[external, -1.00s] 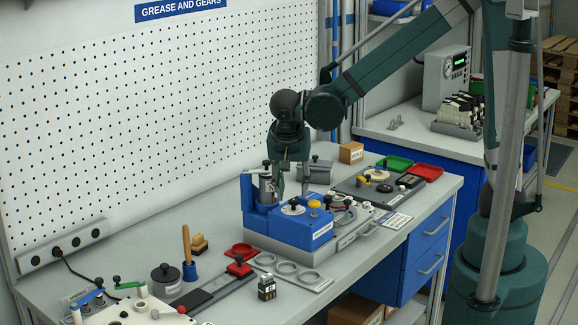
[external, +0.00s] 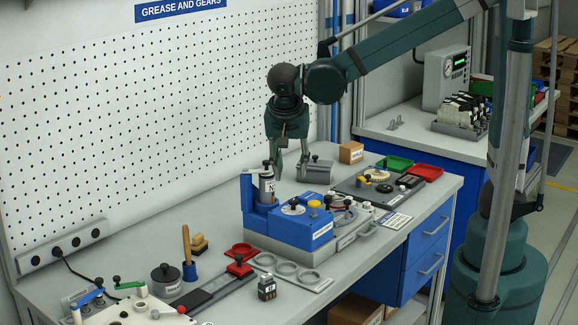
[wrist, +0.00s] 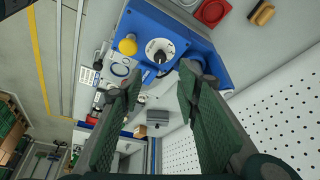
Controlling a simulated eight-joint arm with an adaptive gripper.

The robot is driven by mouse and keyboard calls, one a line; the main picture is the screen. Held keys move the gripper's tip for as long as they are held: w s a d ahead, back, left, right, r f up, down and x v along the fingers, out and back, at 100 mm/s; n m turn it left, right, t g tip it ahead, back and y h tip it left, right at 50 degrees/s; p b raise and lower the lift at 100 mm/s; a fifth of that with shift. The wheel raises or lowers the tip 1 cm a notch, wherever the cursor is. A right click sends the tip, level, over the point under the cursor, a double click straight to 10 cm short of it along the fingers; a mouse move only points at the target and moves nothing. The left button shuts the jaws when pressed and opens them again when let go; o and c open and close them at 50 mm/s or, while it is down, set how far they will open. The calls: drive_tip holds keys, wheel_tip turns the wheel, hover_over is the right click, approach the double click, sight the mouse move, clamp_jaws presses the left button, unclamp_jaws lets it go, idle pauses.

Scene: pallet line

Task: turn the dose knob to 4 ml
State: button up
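The blue dosing unit (external: 290,232) stands on the bench. On its top is a round white dial with a dark dose knob (external: 293,208). In the wrist view the dial and its knob (wrist: 160,56) show beyond the fingertips, near the top centre. Scale marks ring the knob, but they are too small to read, so I cannot tell its setting. My gripper (external: 290,163) is open and empty, pointing down above the unit. In the wrist view its two green fingers (wrist: 160,82) are wide apart, clear of the knob.
A silver cylinder with a dark top (external: 266,185) stands upright at the unit's left end. A yellow knob (external: 314,204) is close to the dial on its right. A grey tray of parts (external: 378,187) lies behind right.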

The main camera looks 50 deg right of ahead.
drive_tip(key=shift+d, duration=0.1)
drive_tip(key=n+t+y+b, duration=0.2)
drive_tip(key=n+y+b, duration=0.1)
drive_tip(key=n, duration=0.7)
approach(294, 200)
drive_tip(key=shift+d+f+n+y+b, duration=0.1)
drive_tip(key=shift+d+n+y+b, duration=0.15)
drive_tip(key=shift+n, duration=0.3)
drive_tip(key=shift+d+f+n+y+b, duration=0.15)
drive_tip(key=shift+n+y, duration=0.1)
drive_tip(key=shift+n, duration=0.3)
drive_tip(key=shift+b+x, duration=0.75)
drive_tip(key=shift+x, duration=3.05)
drive_tip(key=shift+c, duration=0.6)
